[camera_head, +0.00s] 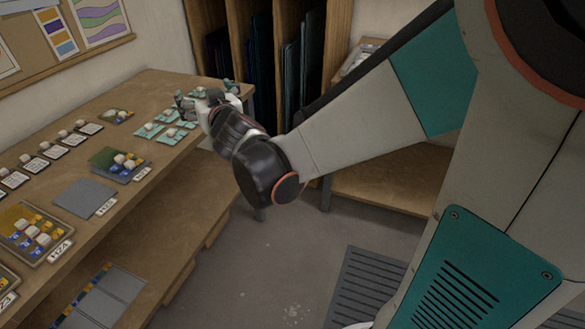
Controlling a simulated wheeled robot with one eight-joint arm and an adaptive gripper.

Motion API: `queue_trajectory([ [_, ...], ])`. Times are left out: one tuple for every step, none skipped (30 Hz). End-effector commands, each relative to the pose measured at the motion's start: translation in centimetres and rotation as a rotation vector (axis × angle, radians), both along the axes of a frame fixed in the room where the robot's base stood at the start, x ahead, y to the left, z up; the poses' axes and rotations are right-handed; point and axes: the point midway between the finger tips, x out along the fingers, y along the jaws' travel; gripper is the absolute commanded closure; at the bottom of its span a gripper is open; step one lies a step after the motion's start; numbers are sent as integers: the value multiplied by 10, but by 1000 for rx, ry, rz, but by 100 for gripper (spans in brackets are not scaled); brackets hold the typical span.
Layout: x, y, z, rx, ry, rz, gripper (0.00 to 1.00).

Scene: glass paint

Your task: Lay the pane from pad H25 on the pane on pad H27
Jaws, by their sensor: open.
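My gripper (190,103) is open over the far right end of the long wooden table, among small teal and white pieces. It is small and partly hidden by my arm, and I cannot tell whether it touches anything. A grey pad (84,197) lies bare on the table, with a label card (106,206) that I cannot read surely. Farther back, a dark green and yellow pane (104,158) lies with white and blue blocks on it, beside another label. Nearer, a yellow and blue pane (17,222) with white blocks lies by a label that looks like H24.
Teal pieces (143,131) with white blocks lie near the gripper. A small greenish pane (113,115) lies at the table's back. A row of white cards (36,163) runs along the wall side. A wooden rack (270,45) with dark sheets stands behind. The floor (262,280) in front is mostly clear.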

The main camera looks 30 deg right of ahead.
Motion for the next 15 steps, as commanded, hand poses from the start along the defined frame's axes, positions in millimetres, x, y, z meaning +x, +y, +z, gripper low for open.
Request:
queue_trajectory([
  [-21,-8,1,3,43,-30,14],
  [-29,-13,1,2,71,-47,14],
  [-41,-18,-1,2,109,-67,14],
  [-51,-22,-3,2,140,-80,14],
  [-60,-25,-5,3,171,-91,14],
  [-74,-28,-9,5,215,-103,14],
  [-85,-30,-12,6,248,-110,14],
  [-95,-32,-16,7,282,-115,14],
  [-110,-33,-22,9,330,-118,14],
  [-122,-33,-26,10,365,-119,14],
  [-133,-33,-30,12,401,-117,14],
  [-149,-31,-37,15,449,-112,14],
  [-162,-30,-42,17,485,-105,14],
  [-174,-28,-47,20,521,-96,14],
  [-191,-25,-54,23,568,-81,14],
])
